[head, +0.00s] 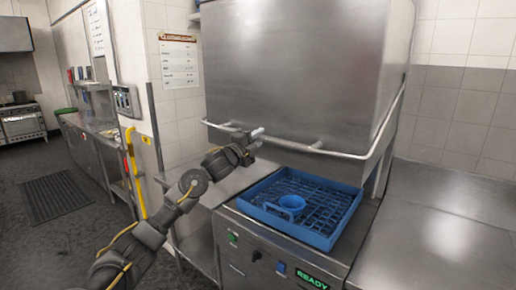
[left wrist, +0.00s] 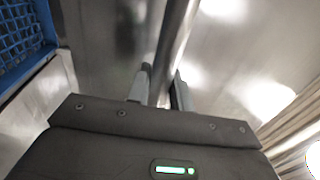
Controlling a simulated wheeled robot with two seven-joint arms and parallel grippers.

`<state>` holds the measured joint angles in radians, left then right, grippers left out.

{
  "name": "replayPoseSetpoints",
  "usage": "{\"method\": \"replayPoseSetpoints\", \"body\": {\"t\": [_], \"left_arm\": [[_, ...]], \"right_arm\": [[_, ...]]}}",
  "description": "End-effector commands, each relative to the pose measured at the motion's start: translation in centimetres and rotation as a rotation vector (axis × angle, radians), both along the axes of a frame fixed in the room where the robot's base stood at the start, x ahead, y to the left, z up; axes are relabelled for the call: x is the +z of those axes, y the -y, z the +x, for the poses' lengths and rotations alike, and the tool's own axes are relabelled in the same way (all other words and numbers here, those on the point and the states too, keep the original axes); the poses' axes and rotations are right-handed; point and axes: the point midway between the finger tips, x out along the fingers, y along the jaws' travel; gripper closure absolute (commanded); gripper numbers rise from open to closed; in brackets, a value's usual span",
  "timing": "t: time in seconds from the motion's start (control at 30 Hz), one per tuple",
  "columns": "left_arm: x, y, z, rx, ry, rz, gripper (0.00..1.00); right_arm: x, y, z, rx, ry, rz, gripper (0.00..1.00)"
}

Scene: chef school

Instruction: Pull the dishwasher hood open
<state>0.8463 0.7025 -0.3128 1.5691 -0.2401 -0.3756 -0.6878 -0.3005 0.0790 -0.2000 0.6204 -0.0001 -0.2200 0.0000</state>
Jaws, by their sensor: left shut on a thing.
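The steel dishwasher hood (head: 300,75) hangs raised above the wash bed, with a gap between its lower edge and the blue rack. Its bar handle (head: 345,153) runs along the front and the right side. My left gripper (head: 256,138) is shut on the left part of the front bar. In the left wrist view the bar (left wrist: 172,60) passes between the two fingers of the left gripper (left wrist: 158,88). My right gripper is not in view.
The front panel below shows a READY display (head: 311,279). A steel counter (head: 435,235) extends right. A wall sign (head: 178,62) hangs left of the hood.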

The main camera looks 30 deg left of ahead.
Motion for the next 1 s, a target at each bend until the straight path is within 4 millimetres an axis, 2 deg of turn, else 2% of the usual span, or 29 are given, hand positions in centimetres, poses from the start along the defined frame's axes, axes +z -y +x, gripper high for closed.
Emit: {"method": "replayPoseSetpoints", "body": {"t": [0.03,0.13,0.6,0.63,0.73,1.0], "left_arm": [[1.12,-0.11,-0.03,0.002,0.005,-0.002,1.0],[1.75,-0.09,-0.02,0.002,0.004,-0.002,1.0],[1.93,-0.05,0.0,0.001,0.001,-0.001,1.0],[1.92,-0.05,0.0,0.001,0.001,-0.001,0.75],[1.88,-0.04,0.01,0.001,0.0,0.0,0.61],[1.78,-0.01,0.0,0.0,-0.001,0.0,0.59]], "right_arm": [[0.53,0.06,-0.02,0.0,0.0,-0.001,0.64],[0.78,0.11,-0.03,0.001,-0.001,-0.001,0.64],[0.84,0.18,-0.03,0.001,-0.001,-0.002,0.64],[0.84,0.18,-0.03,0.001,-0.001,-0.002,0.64],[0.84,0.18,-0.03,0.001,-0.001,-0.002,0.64],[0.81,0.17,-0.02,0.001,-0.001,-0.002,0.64]]}}
